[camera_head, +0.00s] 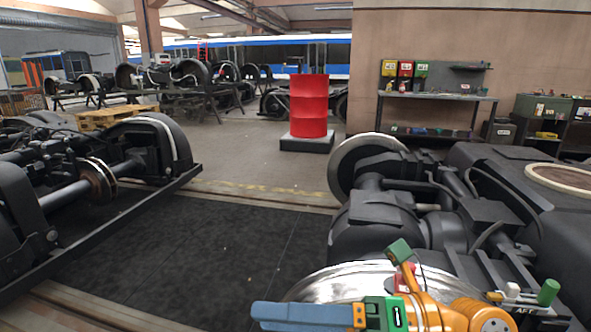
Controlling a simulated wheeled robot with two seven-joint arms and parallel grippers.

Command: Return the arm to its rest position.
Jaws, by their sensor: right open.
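My right arm (440,314), orange with green and blue parts, shows at the bottom right edge, in front of the dark bogie on the right. My right gripper (402,284) is open, with a green-tipped part pointing up and a green and blue part reaching left. It overlaps a shiny wheel (335,284) in the picture; I cannot tell whether they touch. I see nothing held in it. My left arm and gripper are out of view.
The right bogie (480,215) fills the right side, another bogie (85,170) stands at the left. Dark floor (215,240) between them is clear. Behind are a red drum (309,105) on a dark base, a workbench (437,96) with coloured boxes, and a blue-white tram (240,52).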

